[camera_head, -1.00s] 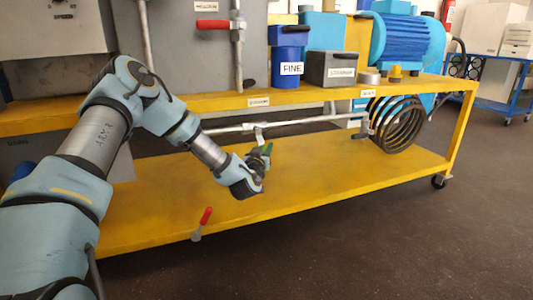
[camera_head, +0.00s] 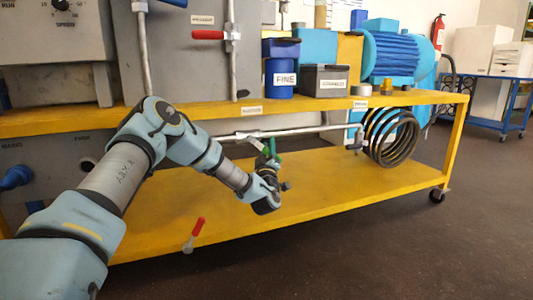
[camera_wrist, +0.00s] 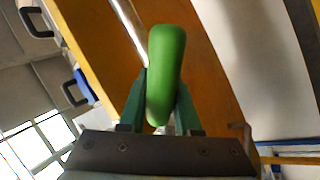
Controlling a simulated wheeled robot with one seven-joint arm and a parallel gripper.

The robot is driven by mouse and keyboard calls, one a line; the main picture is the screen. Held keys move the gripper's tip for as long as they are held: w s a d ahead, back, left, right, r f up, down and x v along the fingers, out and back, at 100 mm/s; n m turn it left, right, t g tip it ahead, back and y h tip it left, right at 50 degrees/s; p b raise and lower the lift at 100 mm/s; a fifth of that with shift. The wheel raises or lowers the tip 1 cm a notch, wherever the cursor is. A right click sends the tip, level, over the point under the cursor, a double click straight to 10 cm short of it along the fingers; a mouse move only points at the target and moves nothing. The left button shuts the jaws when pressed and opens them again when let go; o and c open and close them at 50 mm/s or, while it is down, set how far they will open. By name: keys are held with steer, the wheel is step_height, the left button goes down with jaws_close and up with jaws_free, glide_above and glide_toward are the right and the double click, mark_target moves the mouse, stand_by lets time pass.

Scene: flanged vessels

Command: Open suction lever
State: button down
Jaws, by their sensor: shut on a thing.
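The green lever handle (camera_wrist: 165,75) stands between the two fingers of my gripper (camera_wrist: 160,105) in the wrist view. The fingers press on it from both sides, so my gripper is shut on it. In the head view my gripper (camera_head: 272,172) is under the upper shelf, just in front of the grey pipe (camera_head: 310,130) and its valve. A bit of green shows at the fingertips there. My wrist hides most of the lever and part of the valve in that view.
The yellow upper shelf (camera_head: 220,112) runs just above my wrist. The lower shelf (camera_head: 340,180) is mostly bare. A red-handled lever (camera_head: 197,228) sits at its front edge. A dark coil (camera_head: 390,137) stands at the right. Another red-handled lever (camera_head: 208,35) is above.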

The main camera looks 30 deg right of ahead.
steer(key=shift+d+r+n+y, duration=0.1)
steer(key=shift+r+n+y, duration=0.15)
steer(key=shift+n, duration=0.25)
steer(key=c, duration=0.6)
jaws_free()
steer(key=p+v, duration=0.3)
steer(key=v, duration=0.8)
steer(key=shift+f, duration=0.2)
steer(key=shift+w+d, duration=0.1)
steer(key=shift+d, duration=0.05)
